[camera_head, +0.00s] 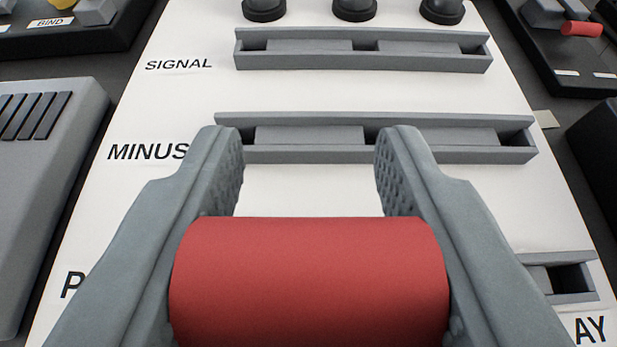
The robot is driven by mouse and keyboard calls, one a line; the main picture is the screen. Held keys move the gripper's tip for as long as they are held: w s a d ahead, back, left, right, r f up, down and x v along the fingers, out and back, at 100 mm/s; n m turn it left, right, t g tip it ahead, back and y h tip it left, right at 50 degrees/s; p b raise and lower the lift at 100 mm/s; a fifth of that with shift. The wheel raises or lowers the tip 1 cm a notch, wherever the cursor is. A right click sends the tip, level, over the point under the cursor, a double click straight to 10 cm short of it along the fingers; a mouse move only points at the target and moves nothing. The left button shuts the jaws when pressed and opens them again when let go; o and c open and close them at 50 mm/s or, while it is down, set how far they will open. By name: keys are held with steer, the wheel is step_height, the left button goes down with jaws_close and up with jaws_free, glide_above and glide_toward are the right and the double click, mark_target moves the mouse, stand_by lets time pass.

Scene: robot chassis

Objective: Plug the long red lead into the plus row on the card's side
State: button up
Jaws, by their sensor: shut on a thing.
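My gripper (309,150) is shut on a red cylindrical plug body (308,280), which looks like the end of the red lead. The cylinder lies crosswise between the two fingers, in the lower middle of the view. No cable shows. Below the gripper is a white card (300,195). The lowest grey row (585,297) is mostly hidden by the cylinder and fingers; only its right end shows. Its label starts with P at the left, the rest covered. I cannot tell how high the plug is above the row.
The card also bears a grey MINUS row (480,140) and a grey SIGNAL row (365,50), with black round knobs (355,8) at the top. A grey vented box (45,180) stands left. A dark block with a red part (581,29) is at the top right.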

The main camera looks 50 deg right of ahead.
steer(key=shift+f, duration=0.95)
steer(key=o, duration=1.1)
steer(key=shift+c, duration=0.2)
steer(key=v, duration=1.7)
steer(key=shift+s+a, duration=0.15)
steer(key=shift+s, duration=0.05)
steer(key=shift+r, duration=0.1)
